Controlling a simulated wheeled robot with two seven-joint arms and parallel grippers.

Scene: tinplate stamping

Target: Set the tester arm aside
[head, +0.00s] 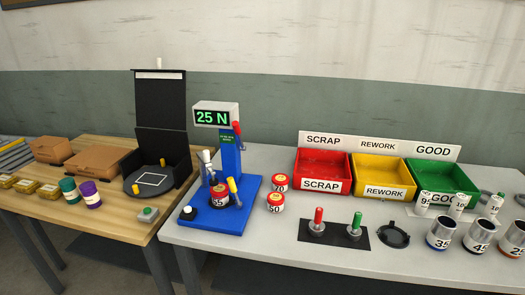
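The tester (228,160) has a blue column on a blue base plate (195,221), near the left end of the grey table. Its display (215,117) reads 25 N in green. A red-tipped lever (237,128) stands up beside the display. A yellow-handled lever (233,187) leans over the base. A can marked 55 (217,203) sits on the base between the levers, its top partly covered. A pale upright part (207,160) stands left of the column. I cannot tell which part is the tester arm. Neither of my grippers is in view.
Red (310,186), yellow (367,193) and green (420,200) bins line the back. A black plate (350,236) carries two handles. A black box (165,149) stands on the wooden table.

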